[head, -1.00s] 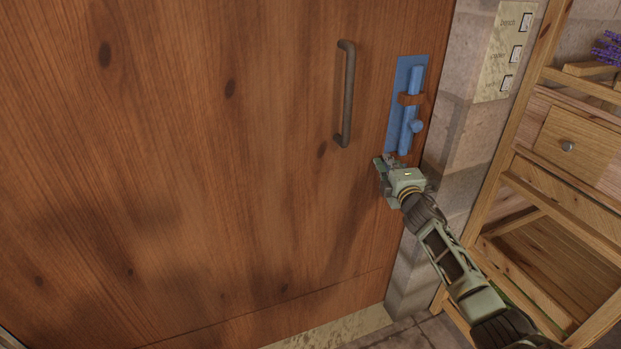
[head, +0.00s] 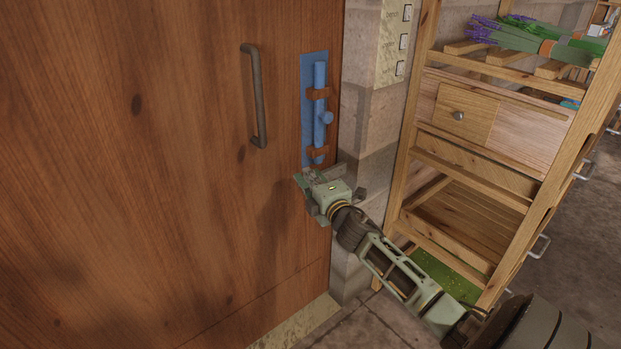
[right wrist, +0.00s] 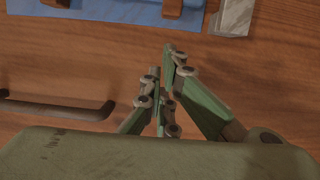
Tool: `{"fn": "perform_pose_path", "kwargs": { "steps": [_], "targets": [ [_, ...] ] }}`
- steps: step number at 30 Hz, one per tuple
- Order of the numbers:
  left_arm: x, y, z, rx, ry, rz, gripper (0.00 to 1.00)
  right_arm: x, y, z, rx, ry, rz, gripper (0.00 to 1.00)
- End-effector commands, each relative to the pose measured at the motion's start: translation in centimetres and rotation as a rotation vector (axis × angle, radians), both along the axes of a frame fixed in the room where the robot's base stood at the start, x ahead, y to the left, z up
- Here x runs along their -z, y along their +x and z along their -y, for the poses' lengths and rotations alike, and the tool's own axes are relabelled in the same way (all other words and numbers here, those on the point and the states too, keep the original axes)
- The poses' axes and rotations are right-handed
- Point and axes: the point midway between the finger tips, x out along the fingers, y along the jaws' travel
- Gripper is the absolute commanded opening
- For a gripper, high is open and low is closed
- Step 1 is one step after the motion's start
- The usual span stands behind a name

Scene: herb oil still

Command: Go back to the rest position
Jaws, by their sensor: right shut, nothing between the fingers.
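My right gripper (head: 312,182) is in front of the brown wooden door (head: 170,170), just below the blue bolt (head: 319,105) near the door's right edge. In the right wrist view its fingers (right wrist: 163,62) are together with nothing between them. The bolt has a blue knob and sits in two brown brackets on a blue plate. Part of the blue plate (right wrist: 110,10) shows at the top of the right wrist view, apart from the fingertips. My left gripper is not in view.
A dark door handle (head: 254,95) stands left of the bolt. A stone wall pillar with a switch panel (head: 392,45) is to its right. A wooden shelf unit (head: 520,100) with a drawer and lavender (head: 515,35) stands further right, behind my right arm. Floor is open at far right.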

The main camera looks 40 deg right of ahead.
Motion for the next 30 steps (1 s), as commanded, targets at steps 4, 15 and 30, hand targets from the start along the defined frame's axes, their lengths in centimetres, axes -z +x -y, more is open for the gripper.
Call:
{"fn": "perform_pose_path", "kwargs": {
  "steps": [4, 15, 30],
  "targets": [
    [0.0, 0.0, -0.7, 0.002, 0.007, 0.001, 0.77, 0.0, -0.8, -0.2, 0.0, -0.001, -0.001, 0.0],
    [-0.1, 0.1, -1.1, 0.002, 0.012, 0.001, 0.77, 3.7, -1.4, -0.2, 0.011, 0.063, -0.051, 0.0],
    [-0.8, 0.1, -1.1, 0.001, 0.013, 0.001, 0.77, 36.5, -16.0, -6.2, 0.219, 0.65, -0.514, 0.0]
  ]
}}
